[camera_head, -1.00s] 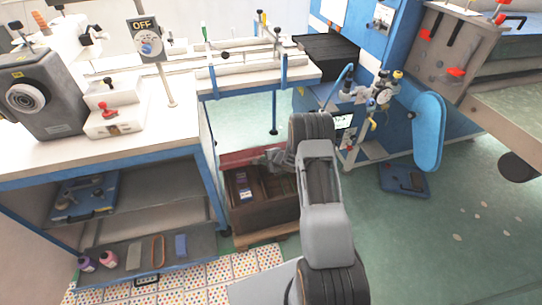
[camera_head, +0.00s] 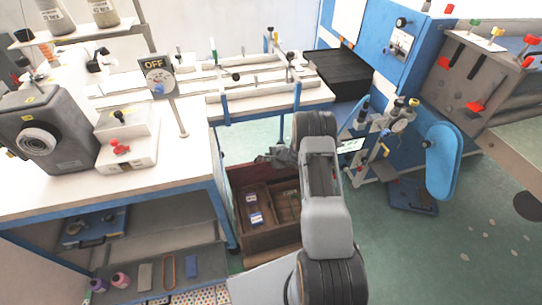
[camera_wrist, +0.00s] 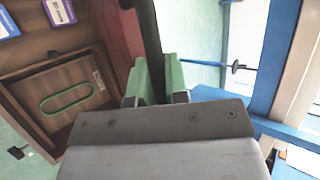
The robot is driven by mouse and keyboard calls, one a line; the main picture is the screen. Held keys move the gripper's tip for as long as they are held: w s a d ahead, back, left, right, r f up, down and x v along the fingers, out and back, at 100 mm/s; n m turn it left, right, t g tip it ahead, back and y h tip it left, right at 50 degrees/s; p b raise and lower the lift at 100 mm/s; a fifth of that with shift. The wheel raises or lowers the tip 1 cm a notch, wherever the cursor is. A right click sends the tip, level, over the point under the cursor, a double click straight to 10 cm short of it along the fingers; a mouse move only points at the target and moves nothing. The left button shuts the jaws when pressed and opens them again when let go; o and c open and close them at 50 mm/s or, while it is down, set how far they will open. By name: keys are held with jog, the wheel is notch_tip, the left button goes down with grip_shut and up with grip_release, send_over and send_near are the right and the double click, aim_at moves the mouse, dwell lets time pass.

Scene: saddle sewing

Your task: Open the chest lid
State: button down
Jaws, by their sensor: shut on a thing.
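The wooden chest (camera_head: 275,241) stands on the floor in the middle of the head view, with its top open. Inside are a divided tray and small blue-and-white boxes (camera_head: 256,217). The reddish lid (camera_wrist: 118,32) is raised at the chest's back, seen beside my fingers in the wrist view. My gripper (camera_head: 274,161) is at the chest's far side; its green fingertips (camera_wrist: 158,78) are shut on a dark bar-like part of the lid. My arm hides the chest's right side and much of the lid in the head view.
A white workbench (camera_head: 190,190) with a blue frame stands close on the left, its rear section extending behind the chest. A blue machine (camera_head: 400,75) stands at the right. A blue floor pedal (camera_head: 412,197) lies before it. Green floor (camera_head: 420,265) is open at the right.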

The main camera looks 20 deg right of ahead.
jog(key=shift+w+a, duration=0.1)
jog(key=shift+a, duration=0.05)
jog(key=c, duration=1.3)
grip_release()
jog(key=shift+a, duration=0.1)
jog(key=shift+c, duration=0.2)
jog(key=shift+o, duration=1.1)
jog(key=shift+d, duration=0.25)
jog(key=v, duration=1.4)
jog(key=shift+f, duration=0.15)
